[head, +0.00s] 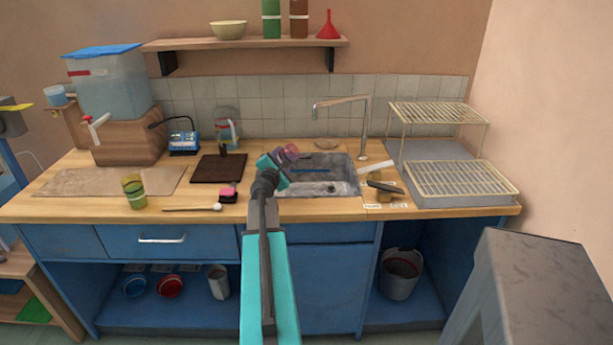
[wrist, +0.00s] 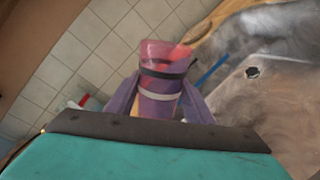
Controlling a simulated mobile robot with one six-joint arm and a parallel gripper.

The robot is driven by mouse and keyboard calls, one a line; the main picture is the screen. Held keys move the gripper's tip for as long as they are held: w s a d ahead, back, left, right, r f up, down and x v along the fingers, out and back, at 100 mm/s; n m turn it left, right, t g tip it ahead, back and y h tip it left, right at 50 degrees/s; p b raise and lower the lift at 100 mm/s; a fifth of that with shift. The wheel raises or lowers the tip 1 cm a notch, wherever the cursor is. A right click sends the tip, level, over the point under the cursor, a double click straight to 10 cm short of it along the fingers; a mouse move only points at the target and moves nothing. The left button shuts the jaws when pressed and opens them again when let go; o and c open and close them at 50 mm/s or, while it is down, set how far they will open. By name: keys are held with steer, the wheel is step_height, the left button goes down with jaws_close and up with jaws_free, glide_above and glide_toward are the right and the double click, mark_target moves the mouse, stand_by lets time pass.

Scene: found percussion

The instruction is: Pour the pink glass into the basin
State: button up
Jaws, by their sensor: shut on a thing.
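My gripper (head: 279,161) is shut on the pink glass (head: 291,151), over the left part of the grey basin (head: 345,184) in the head view. The glass looks tilted. In the wrist view the pink glass (wrist: 165,52) stands out between the two purple fingers of my gripper (wrist: 158,100), with a dark band and a pale band around it. Something redder shows inside its rim; I cannot tell how much. The basin (wrist: 290,75) fills the right of the wrist view, with a dark drain hole. A blue stick lies at the basin.
The tap (head: 362,125) stands behind the basin. A dish rack (head: 465,180) is to the right, with a white-handled thing and a dark block (head: 385,187) near the basin's edge.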

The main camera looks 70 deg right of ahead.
steer(key=shift+r+m, duration=0.25)
steer(key=shift+m, duration=0.05)
steer(key=shift+f+m, duration=0.25)
steer(key=shift+m, duration=0.55)
stand_by(0.6)
steer(key=shift+r+m+t, duration=0.3)
steer(key=shift+r+m, duration=0.2)
steer(key=shift+m, duration=0.3)
stand_by(0.5)
steer(key=shift+s+d+f+m+b, duration=0.2)
steer(key=shift+s+f+m+b, duration=0.1)
steer(key=shift+s+m+b, duration=0.45)
stand_by(0.7)
steer(key=shift+s+f+m+t+b, duration=0.2)
steer(key=shift+f+m+t+b, duration=0.1)
steer(key=shift+m+b, duration=0.4)
stand_by(0.6)
steer(key=shift+r, duration=0.1)
